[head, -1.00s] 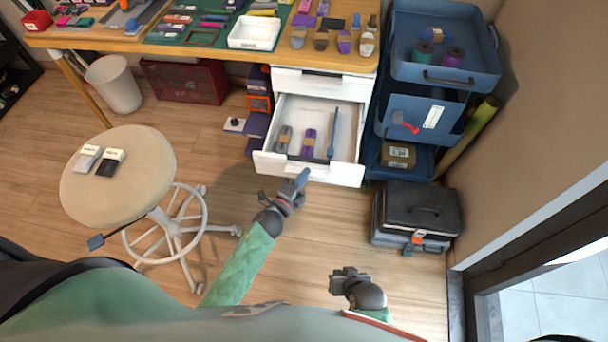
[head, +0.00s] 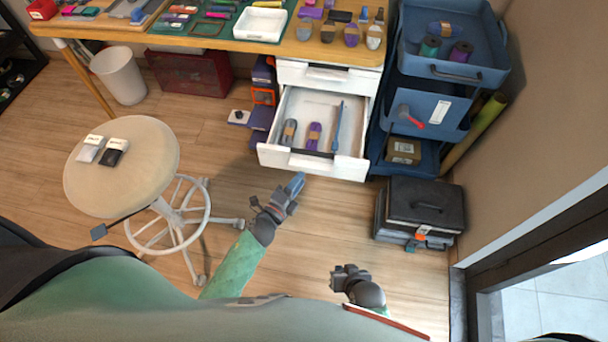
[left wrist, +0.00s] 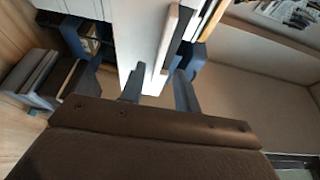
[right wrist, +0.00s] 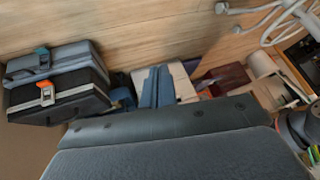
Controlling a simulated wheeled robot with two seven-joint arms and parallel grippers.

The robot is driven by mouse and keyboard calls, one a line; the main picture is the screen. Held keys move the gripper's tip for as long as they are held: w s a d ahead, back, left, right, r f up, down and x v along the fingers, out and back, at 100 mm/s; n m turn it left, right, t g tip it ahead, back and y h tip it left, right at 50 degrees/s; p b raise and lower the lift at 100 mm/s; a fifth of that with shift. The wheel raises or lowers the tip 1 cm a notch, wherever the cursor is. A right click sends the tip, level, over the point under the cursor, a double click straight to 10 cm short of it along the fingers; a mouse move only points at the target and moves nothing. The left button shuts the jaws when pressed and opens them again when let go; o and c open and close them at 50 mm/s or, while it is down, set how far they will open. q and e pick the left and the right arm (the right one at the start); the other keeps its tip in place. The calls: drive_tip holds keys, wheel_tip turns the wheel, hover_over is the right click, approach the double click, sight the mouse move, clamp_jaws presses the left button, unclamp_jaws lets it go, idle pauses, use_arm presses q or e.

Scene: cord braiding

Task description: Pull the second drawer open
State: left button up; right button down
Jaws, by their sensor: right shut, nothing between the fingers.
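The second drawer (head: 345,165) of the white drawer unit is pulled well out below the closed top drawer (head: 345,80). It has a dark handle (head: 310,153) along its front and holds a grey bundle (head: 289,132), a purple bundle (head: 314,135) and a slim blue tool (head: 338,125). My left gripper (head: 296,184) is in front of and below the drawer front, apart from the handle. In the left wrist view its two fingers (left wrist: 158,90) are spread with nothing gripped. My right gripper (head: 338,279) is low near my body, shut and empty; its fingers (right wrist: 158,87) are together.
A round stool (head: 120,165) stands to the left. A blue cart (head: 425,110) and a black toolbox (head: 420,210) stand right of the drawers. The desk (head: 225,45) above carries several small items. The floor (head: 330,220) before the drawer is clear.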

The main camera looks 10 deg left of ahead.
use_arm(q)
drive_tip(key=shift+v, duration=1.2)
use_arm(e)
drive_tip(key=shift+s+f, duration=0.2)
drive_tip(key=shift+f, duration=0.6)
drive_tip(key=shift+r, duration=0.1)
